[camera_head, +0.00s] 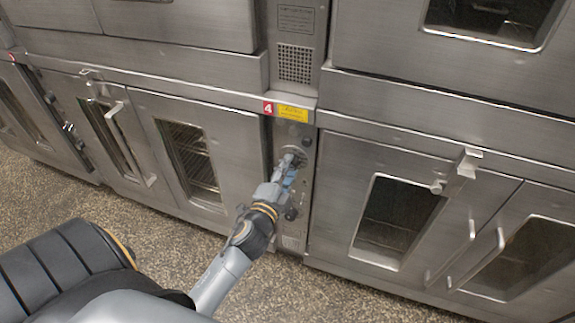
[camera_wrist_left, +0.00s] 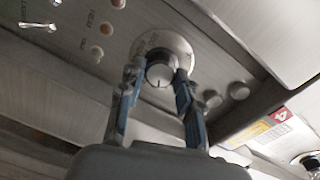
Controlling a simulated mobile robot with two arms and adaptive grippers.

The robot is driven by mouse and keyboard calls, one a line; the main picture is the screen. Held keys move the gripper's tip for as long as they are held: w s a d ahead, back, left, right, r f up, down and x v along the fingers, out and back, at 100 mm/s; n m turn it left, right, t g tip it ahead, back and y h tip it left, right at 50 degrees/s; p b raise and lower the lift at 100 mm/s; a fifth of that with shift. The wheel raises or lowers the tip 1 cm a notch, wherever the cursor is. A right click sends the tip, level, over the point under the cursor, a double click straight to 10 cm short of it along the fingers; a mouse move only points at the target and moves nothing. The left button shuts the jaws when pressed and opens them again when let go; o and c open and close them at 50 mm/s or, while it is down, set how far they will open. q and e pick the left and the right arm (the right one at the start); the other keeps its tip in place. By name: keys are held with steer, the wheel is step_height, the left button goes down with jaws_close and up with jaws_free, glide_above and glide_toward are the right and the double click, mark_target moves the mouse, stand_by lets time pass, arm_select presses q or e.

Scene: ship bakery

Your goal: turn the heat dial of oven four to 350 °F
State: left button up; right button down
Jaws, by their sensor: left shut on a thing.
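Oven four's control panel (camera_head: 295,215) is a narrow vertical strip marked by a red "4" label, which also shows in the left wrist view (camera_wrist_left: 281,113). The heat dial (camera_wrist_left: 159,73) is a round dark knob with a pale pointer line on a light round plate (camera_wrist_left: 178,43). My left gripper (camera_head: 294,158) reaches the upper part of this panel. In the left wrist view its blue-grey fingers (camera_wrist_left: 157,80) stand on both sides of the knob and are shut on it. In the head view the gripper mostly hides the dial. My right gripper is not in view.
Oven doors with windows flank the panel, the left one (camera_head: 232,135) and the right one (camera_head: 335,190). A latch handle (camera_head: 466,165) sticks out on the right oven. Small knobs (camera_wrist_left: 238,90) and indicator lights (camera_wrist_left: 97,53) sit near the dial. The speckled floor in front is clear.

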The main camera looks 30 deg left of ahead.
arm_select(q)
steer(key=m, duration=0.2)
steer(key=shift+r+m+p, duration=0.1)
steer(key=shift+m+p, duration=0.25)
steer(key=shift+m, duration=0.85)
steer(key=m+p, duration=0.1)
steer(key=m, duration=0.2)
steer(key=shift+m, duration=0.3)
steer(key=m, duration=0.3)
steer(key=shift+d+f+m+y, duration=0.1)
steer(key=shift+f+m+y, duration=0.1)
steer(key=shift+m+y, duration=0.15)
steer(key=shift+m, duration=0.45)
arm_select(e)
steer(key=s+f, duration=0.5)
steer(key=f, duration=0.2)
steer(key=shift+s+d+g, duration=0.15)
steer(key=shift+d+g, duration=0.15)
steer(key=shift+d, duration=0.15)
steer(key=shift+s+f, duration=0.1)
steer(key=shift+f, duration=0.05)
arm_select(q)
steer(key=o, duration=1.1)
steer(key=shift+o, duration=0.2)
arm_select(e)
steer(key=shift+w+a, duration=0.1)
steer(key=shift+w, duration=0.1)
